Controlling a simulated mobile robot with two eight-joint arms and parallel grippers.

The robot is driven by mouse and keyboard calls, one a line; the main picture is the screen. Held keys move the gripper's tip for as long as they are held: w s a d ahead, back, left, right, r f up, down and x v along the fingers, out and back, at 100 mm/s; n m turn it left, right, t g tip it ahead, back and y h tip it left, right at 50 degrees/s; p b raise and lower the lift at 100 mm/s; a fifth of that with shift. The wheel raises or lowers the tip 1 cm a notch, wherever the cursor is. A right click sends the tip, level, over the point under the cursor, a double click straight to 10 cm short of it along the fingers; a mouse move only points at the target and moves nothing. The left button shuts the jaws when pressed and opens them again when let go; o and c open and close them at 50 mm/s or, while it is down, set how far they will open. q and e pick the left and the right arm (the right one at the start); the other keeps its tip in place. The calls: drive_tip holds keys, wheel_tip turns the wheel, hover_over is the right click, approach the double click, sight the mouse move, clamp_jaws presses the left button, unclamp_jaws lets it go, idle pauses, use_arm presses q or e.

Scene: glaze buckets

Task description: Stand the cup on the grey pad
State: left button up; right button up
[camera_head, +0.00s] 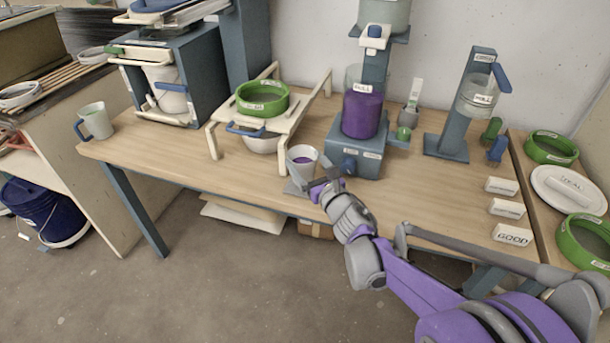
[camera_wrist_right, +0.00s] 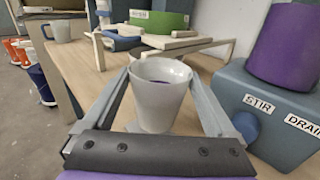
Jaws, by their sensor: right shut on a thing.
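The cup (camera_head: 301,161) is whitish, upright and has purple stuff inside. It stands out large in the right wrist view (camera_wrist_right: 158,100). My right gripper (camera_head: 313,181) is shut on it, with one finger along each side of the cup in the wrist view (camera_wrist_right: 160,97). The grey pad (camera_head: 292,189) shows as a thin edge at the front of the table, under and just in front of the cup. The cup hides most of it, and I cannot tell whether the cup's base touches it. My left gripper is not in view.
The blue stir machine (camera_head: 357,157) with a purple container (camera_head: 362,112) stands close to the right of the cup. A wooden rack with a green sieve (camera_head: 262,99) stands behind left. A handled mug (camera_head: 95,121) is at the table's left end. The table front left is clear.

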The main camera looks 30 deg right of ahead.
sight(308, 175)
drive_tip(key=shift+f+b, duration=0.5)
drive_tip(key=shift+f, duration=1.25)
